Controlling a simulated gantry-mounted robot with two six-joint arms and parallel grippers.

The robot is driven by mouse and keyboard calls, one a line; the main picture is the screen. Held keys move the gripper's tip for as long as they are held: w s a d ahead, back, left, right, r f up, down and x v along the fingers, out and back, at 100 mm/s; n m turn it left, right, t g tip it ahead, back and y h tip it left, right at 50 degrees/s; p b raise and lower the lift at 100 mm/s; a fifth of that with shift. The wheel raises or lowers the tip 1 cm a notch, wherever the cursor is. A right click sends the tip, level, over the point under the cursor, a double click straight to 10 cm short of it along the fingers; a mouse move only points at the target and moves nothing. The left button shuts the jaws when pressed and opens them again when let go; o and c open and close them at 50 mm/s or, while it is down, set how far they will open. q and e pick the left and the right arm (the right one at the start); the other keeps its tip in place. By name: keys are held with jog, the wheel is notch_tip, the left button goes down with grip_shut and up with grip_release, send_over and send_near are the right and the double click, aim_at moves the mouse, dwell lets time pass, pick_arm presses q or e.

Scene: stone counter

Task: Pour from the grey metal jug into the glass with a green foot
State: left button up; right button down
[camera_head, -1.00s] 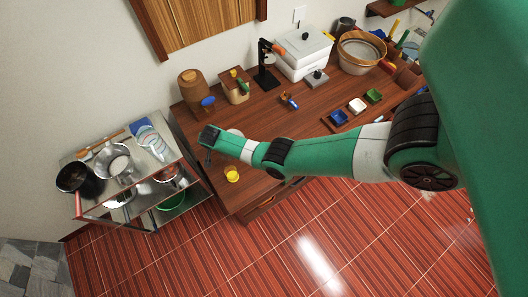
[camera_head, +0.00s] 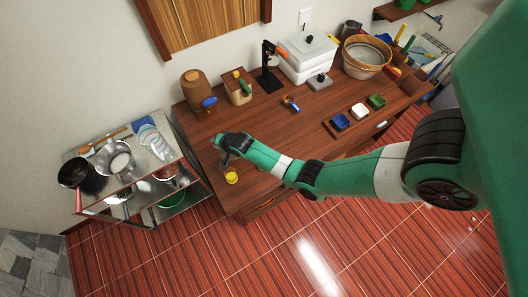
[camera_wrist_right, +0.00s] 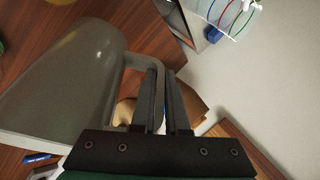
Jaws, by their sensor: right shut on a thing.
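The grey metal jug (camera_wrist_right: 65,85) fills the left of the right wrist view, its handle between the fingers of my right gripper (camera_wrist_right: 161,80). The gripper is shut on the handle. In the head view my right gripper (camera_head: 228,143) is over the left end of the wooden counter, with a grey sliver of the jug (camera_head: 223,159) below it. The jug looks tilted in the wrist view; its mouth is not clear. A small yellow vessel (camera_head: 231,177) stands close to it near the front edge. I cannot make out a green-footed glass. My left gripper is out of view.
A metal trolley (camera_head: 143,187) with bowls stands left of the counter (camera_head: 265,115). Small coloured dishes (camera_head: 359,111) sit right. The counter's middle is mostly clear.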

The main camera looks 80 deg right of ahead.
jog(key=shift+w+r, duration=0.1)
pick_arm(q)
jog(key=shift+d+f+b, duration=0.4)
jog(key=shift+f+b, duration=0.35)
pick_arm(e)
jog(key=shift+s+d+f+t, duration=0.1)
jog(key=shift+s+f+t, duration=0.25)
jog(key=shift+t, duration=0.35)
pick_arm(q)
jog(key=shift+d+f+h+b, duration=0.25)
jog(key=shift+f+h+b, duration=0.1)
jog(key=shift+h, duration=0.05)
pick_arm(e)
jog(key=shift+s+r+m+t, duration=0.25)
jog(key=shift+s+m+t, duration=0.05)
jog(key=shift+t, duration=0.1)
dwell(0.4)
